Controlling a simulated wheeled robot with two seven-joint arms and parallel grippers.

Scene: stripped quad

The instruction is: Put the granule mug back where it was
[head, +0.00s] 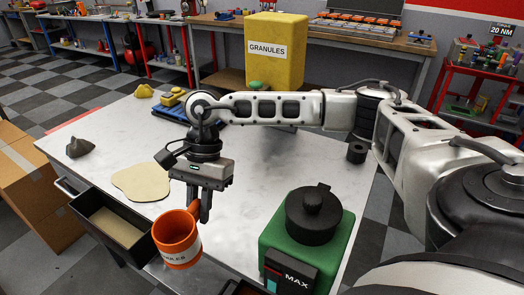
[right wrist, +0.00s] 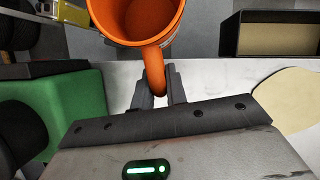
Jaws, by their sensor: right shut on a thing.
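The orange granule mug (head: 175,240) hangs in front of the white table's near edge, with part of its "GRANULES" label showing. My right gripper (head: 200,212) is shut on the mug's handle. In the right wrist view the mug (right wrist: 135,18) is beyond the fingers (right wrist: 157,88), with its handle between them and its open rim in sight. The part of its inside that shows looks empty. My left gripper is not in view.
An open black drawer (head: 128,236) with a beige bottom juts out left of the mug. A green machine (head: 340,225) with a black lid and "MAX" panel stands right of it. A beige flat patch (head: 143,182) and a dark lump (head: 80,147) lie on the white table (head: 110,130).

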